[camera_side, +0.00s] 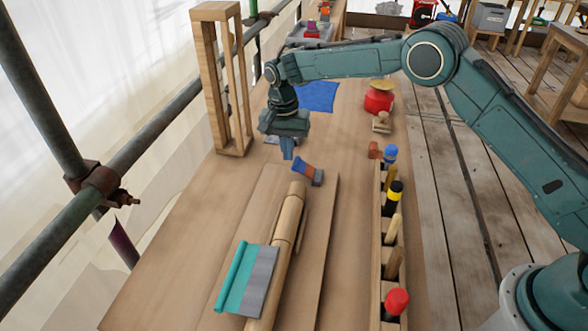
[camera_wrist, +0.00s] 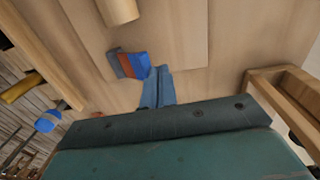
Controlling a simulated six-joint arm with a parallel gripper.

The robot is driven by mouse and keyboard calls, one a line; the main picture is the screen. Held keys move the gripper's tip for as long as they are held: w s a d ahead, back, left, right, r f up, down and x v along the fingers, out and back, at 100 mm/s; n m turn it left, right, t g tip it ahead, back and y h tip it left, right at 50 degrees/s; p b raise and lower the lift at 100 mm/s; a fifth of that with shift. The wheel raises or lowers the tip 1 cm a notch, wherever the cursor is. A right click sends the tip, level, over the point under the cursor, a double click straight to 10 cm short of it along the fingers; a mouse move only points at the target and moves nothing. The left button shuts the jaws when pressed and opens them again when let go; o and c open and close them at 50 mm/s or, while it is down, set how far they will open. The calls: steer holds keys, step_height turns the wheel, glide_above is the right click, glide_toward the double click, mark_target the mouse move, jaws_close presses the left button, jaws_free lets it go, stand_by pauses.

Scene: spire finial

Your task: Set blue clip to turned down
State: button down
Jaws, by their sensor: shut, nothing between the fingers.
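A small blue, red and grey piece (camera_side: 308,171) lies on the board just beyond the end of the turned wooden spindle (camera_side: 288,222). I take it to be the blue clip, but its exact pose is too small to tell. In the wrist view the piece (camera_wrist: 134,64) shows a blue face to the right, with red and grey beside it. My gripper (camera_side: 287,155) points down, above and just left of the piece in the side view. Its fingers (camera_wrist: 157,85) are shut and empty, close beside the blue face. The spindle's end (camera_wrist: 118,10) shows at the top of the wrist view.
A wooden rack (camera_side: 377,250) of coloured-handled tools runs along the right. A tall wooden frame (camera_side: 207,85) stands left of my gripper. A red pot (camera_side: 379,101) and blue cloth (camera_side: 318,96) lie behind.

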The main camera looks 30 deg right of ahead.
mark_target(299, 162)
step_height(299, 162, up, 11)
steer(key=shift+w+a, duration=0.25)
steer(key=shift+a, duration=0.05)
steer(key=c, duration=1.3)
jaws_free()
steer(key=shift+s+d, duration=0.15)
steer(key=shift+d, duration=0.1)
steer(key=shift+o, duration=0.8)
steer(key=shift+s+d+r, duration=0.25)
steer(key=shift+s+d, duration=0.45)
steer(key=shift+d, duration=0.1)
steer(key=shift+f, duration=0.1)
steer(key=f, duration=1.3)
steer(key=shift+s+d+f, duration=0.25)
steer(key=shift+s+f, duration=0.05)
steer(key=shift+f, duration=0.05)
steer(key=shift+c, duration=0.5)
